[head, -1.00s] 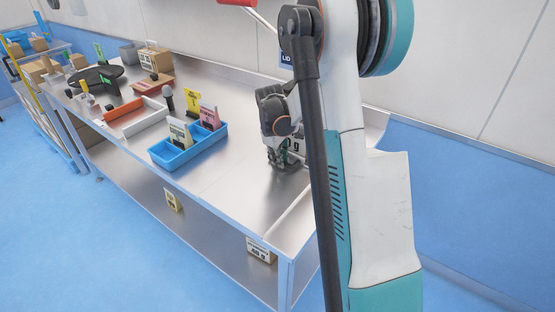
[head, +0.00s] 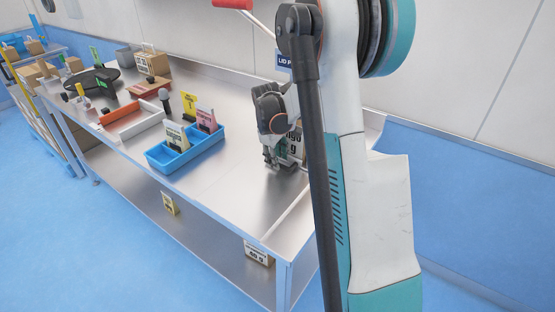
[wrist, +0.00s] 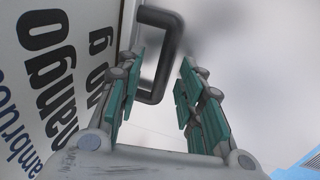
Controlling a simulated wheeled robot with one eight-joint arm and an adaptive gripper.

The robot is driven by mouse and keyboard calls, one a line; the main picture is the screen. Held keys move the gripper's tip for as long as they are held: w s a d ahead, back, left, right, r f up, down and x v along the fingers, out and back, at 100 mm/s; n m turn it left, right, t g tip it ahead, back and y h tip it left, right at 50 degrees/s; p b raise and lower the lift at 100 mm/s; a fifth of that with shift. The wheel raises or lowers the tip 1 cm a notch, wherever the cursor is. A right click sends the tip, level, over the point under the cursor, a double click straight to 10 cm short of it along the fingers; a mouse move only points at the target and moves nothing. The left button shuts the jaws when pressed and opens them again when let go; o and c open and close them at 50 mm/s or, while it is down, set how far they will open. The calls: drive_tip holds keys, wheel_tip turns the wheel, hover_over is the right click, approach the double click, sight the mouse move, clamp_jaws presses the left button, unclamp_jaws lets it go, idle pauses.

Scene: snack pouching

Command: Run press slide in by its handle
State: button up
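My gripper (head: 271,165) is low over the right part of the steel bench. Its two green-padded fingers (wrist: 160,85) are apart in the wrist view. A dark C-shaped handle (wrist: 172,45) shows between and beyond the fingertips, and I cannot tell whether a pad touches it. A white panel (wrist: 62,50) with large printed letters is left of the handle; part of it also shows behind my gripper in the head view (head: 296,143). The rest of the press slide is hidden by my arm.
A blue divided tray (head: 185,160) with several upright pouch cards stands left of my gripper. A red-tipped lever (head: 232,4) and a lid press sign (head: 284,62) are above. The bench (head: 225,195) is clear in front.

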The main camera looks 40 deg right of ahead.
wheel_tip(320, 180, up, 10)
drive_tip(key=a, duration=0.2)
drive_tip(key=shift+s+r, duration=0.25)
drive_tip(key=shift+s, duration=0.1)
